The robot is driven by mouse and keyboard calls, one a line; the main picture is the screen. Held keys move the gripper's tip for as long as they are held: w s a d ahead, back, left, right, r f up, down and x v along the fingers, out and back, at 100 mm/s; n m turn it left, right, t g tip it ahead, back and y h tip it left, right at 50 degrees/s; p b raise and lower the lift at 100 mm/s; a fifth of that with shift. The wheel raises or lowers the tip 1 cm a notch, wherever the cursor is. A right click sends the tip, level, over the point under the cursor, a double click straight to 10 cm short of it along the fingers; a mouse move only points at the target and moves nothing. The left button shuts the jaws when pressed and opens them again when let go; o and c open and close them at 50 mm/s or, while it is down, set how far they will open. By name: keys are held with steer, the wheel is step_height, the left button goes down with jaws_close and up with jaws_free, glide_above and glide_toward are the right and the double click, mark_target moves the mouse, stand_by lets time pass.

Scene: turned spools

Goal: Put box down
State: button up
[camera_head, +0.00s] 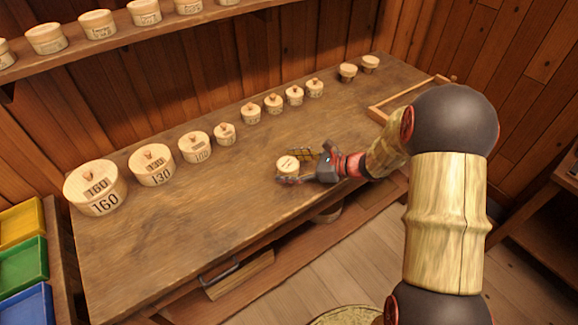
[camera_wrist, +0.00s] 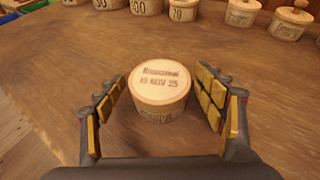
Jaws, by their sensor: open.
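The box is a small round wooden box (camera_head: 287,165) with a pale lid. It stands upright on the workbench (camera_head: 330,125), toward its front edge. In the wrist view the box (camera_wrist: 160,90) has dark lettering on its lid, including "15 NOV 25", and more faint writing on its side. My gripper (camera_head: 297,167) reaches in from the right. In the wrist view my gripper (camera_wrist: 164,98) is open, with one padded finger on each side of the box and a visible gap on both sides. The underside of the box is hidden.
A row of round lidded boxes runs along the bench, from the large "160" box (camera_head: 96,188) to smaller ones. A shallow wooden tray (camera_head: 385,111) lies at right. A shelf (camera_head: 110,42) holds more boxes. Coloured bins (camera_head: 24,264) stand at left. The front-left bench is clear.

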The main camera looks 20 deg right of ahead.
steer(key=shift+d+r, duration=0.1)
steer(key=shift+r, duration=0.15)
steer(key=p+v, duration=0.4)
steer(key=v, duration=0.7)
steer(key=shift+s+d, duration=0.15)
steer(key=shift+s, duration=0.15)
steer(key=s+a+r+n+g+h, duration=0.4)
steer(key=s+a+r+n+g, duration=0.2)
steer(key=s+a+r+n, duration=0.5)
steer(key=s+d+r+n+t+h, duration=0.1)
steer(key=s+r+n+h, duration=0.2)
steer(key=s+n, duration=0.3)
steer(key=s+d+r+n+t+h, duration=0.1)
steer(key=s+r+n+t+h, duration=0.1)
steer(key=s+n, duration=0.4)
steer(key=r+n+h, duration=0.1)
steer(key=n, duration=0.1)
steer(key=shift+s+r+n+h, duration=0.15)
steer(key=shift+s+n+h, duration=0.05)
steer(key=shift+n+h, duration=0.1)
steer(key=shift+d, duration=0.1)
